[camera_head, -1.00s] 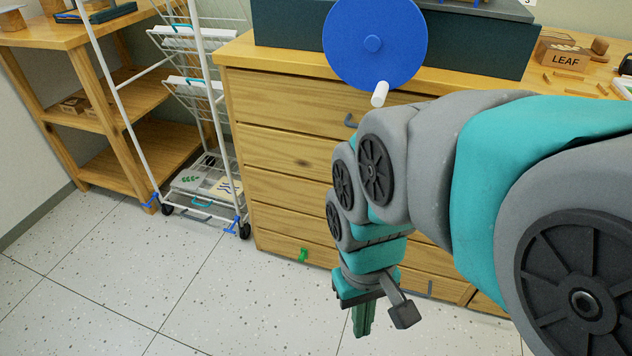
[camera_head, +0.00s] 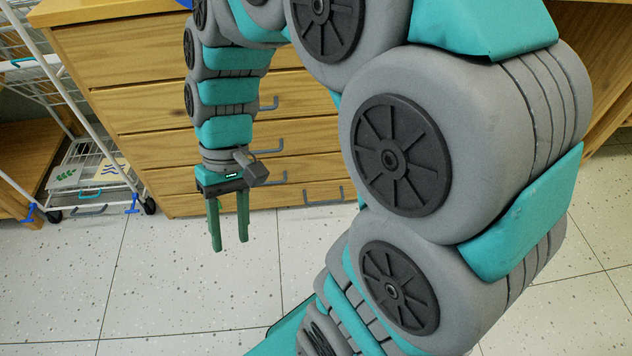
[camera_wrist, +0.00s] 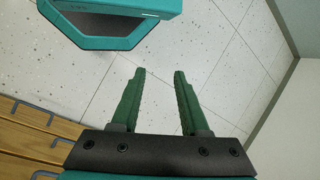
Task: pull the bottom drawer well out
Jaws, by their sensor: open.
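The wooden drawer chest (camera_head: 120,72) stands behind my arm. Its bottom drawer (camera_head: 181,205) is the lowest front near the floor and looks closed. A grey bar handle (camera_head: 323,195) shows low on the chest, right of my gripper. My gripper (camera_head: 230,243) points down in front of the chest's lower left part, its two green fingers apart and empty. In the wrist view the gripper (camera_wrist: 158,72) is open over floor tiles, with drawer fronts (camera_wrist: 25,142) and several handles at the lower left, apart from the fingers. My arm hides part of the drawer fronts.
A white wire rack on wheels (camera_head: 95,165) stands left of the chest, with a wooden shelf (camera_head: 25,160) beyond it. Speckled floor (camera_head: 150,290) in front of the chest is clear. My arm covers much of the right side.

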